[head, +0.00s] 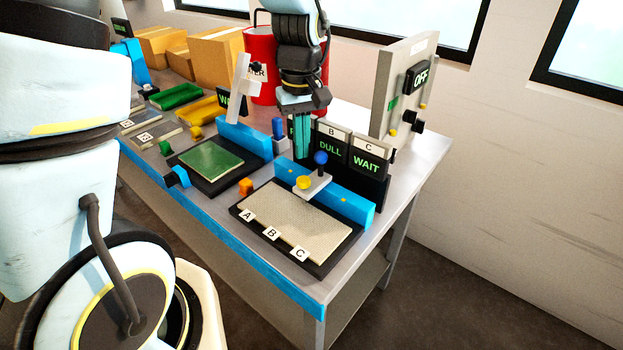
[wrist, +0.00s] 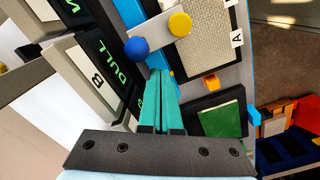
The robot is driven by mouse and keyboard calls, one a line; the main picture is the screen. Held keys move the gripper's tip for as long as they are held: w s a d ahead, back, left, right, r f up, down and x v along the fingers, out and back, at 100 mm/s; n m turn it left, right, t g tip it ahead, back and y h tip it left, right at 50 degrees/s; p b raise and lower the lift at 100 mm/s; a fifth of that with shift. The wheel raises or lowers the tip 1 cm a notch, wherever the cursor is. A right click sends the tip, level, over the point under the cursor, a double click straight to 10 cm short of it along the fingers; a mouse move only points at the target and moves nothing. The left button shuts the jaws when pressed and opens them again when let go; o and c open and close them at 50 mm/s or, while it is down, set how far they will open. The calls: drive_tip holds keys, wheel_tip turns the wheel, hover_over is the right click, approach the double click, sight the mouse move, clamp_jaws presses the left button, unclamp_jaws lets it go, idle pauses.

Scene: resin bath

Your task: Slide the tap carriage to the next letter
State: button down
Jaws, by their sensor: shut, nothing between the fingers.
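The tap carriage is a pale plate (head: 313,187) with a blue ball knob (head: 320,157) and a yellow button (head: 303,182). It sits near the middle of a blue rail (head: 352,207), with a yellow dot showing on the rail either side. The rail runs behind a pale panel (head: 305,222) with letters A, B and C along its front edge. My gripper (head: 303,156) is shut and empty, pointing down left of the knob, on the A side. In the wrist view its fingertips (wrist: 164,74) are close to the blue knob (wrist: 137,49); I cannot tell whether they touch.
Behind the rail, display B (head: 331,145) reads DULL and display C (head: 366,160) reads WAIT; the A display is mostly hidden by my gripper. An upright board (head: 396,75) reads OFF. A green panel (head: 211,159) in a dark tray lies to the left.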

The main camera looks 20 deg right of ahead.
drive_tip(key=shift+f, duration=0.1)
idle(0.3)
drive_tip(key=shift+f+b, duration=0.4)
drive_tip(key=shift+f, duration=0.25)
drive_tip(key=shift+s+d, duration=0.1)
drive_tip(key=shift+s, duration=0.1)
